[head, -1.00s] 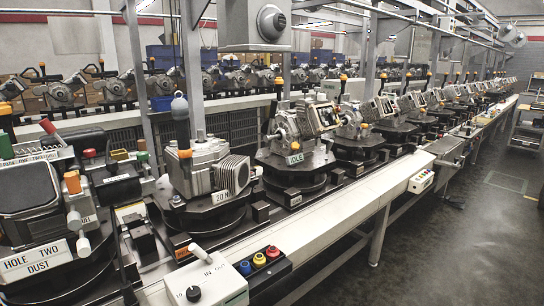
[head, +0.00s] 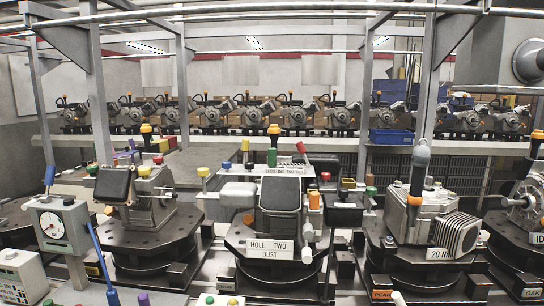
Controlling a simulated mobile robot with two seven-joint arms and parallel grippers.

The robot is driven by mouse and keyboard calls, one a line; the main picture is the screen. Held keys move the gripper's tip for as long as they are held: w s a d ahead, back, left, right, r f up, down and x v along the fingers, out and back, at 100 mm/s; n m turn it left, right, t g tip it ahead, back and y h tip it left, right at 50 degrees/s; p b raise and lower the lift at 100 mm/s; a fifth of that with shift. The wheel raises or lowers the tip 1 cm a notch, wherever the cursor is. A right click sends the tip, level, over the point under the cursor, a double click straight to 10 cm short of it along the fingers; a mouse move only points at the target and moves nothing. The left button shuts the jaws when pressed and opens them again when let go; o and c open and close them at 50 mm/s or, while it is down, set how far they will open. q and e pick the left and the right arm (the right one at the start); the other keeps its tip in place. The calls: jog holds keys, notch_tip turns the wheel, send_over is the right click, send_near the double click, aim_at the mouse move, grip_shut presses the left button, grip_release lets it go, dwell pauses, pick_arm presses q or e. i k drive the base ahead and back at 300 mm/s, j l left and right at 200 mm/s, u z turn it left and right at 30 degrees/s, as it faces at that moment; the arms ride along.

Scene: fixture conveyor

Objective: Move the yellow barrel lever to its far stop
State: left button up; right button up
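Several yellow parts show in the head view, and I cannot tell which is the barrel lever. Another yellow knob (head: 203,171) is at that fixture's left edge. A third yellow knob (head: 144,170) is on the dark-faced fixture further left (head: 145,215). Yellow-orange handles top the central fixture (head: 274,130) and the left one (head: 146,130). No lever stop can be made out. Neither gripper is in view.
Left is a gauge box (head: 62,225) with blue levers. Right is a grey motor housing (head: 418,215) with an upright dark handle (head: 420,165), labelled 20 NM. Overhead posts and rails stand around the line. Coloured knobs line the bottom edge. A second row of fixtures runs behind.

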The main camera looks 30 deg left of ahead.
aim_at(246, 142)
jog(key=u, duration=0.85)
